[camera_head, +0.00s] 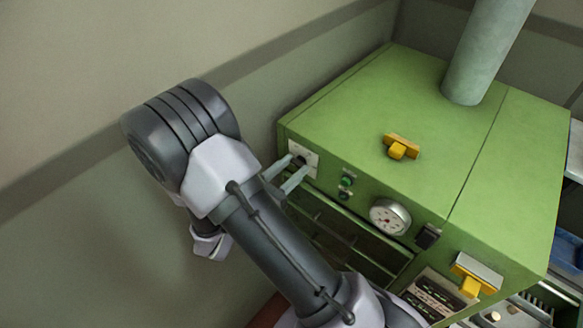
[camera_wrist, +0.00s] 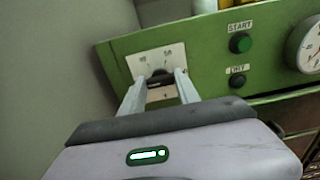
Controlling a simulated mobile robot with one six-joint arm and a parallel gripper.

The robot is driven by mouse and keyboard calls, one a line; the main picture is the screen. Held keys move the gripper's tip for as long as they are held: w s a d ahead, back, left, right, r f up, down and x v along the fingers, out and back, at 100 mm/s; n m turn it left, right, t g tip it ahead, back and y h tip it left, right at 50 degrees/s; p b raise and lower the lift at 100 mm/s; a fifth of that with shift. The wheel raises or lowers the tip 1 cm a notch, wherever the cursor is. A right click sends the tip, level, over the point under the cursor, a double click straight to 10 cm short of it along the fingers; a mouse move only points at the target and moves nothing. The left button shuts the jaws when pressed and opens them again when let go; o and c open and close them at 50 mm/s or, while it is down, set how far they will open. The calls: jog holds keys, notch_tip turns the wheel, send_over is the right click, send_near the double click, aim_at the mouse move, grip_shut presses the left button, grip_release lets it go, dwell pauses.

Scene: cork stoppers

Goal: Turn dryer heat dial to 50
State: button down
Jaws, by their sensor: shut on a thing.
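The green dryer (camera_head: 430,130) stands on the right in the head view. Its heat dial (camera_wrist: 160,77) is a dark knob on a white scale plate (camera_wrist: 143,62) at the left end of the front panel. My gripper (camera_head: 290,172) reaches the plate from the left. In the wrist view its two fingers (camera_wrist: 164,82) stand on either side of the dark knob and are shut on it. Scale marks show above the knob, but they are too small and blurred for me to read the setting surely. The lower part of the plate is partly hidden by the fingers.
Right of the dial are a green START button (camera_wrist: 240,43) and a dark button (camera_wrist: 237,80) below it. A round gauge (camera_head: 390,216) sits farther right. Yellow handles (camera_head: 398,151) are on the top and front. A wall (camera_head: 100,60) is close on the left.

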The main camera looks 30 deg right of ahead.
jog(key=shift+m, duration=0.3)
jog(key=m+b, duration=0.2)
jog(key=m, duration=0.1)
jog(key=m+b, duration=0.2)
jog(key=shift+f+m+b, duration=0.2)
jog(key=shift+m+b, duration=0.1)
jog(key=shift+m, duration=0.1)
jog(key=m+b, duration=0.8)
jog(key=b, duration=0.2)
jog(key=m+b, duration=0.9)
jog(key=shift+s+f+b, duration=0.15)
jog(key=shift+b, duration=0.2)
jog(key=shift+m, duration=0.3)
jog(key=c, duration=0.9)
grip_release()
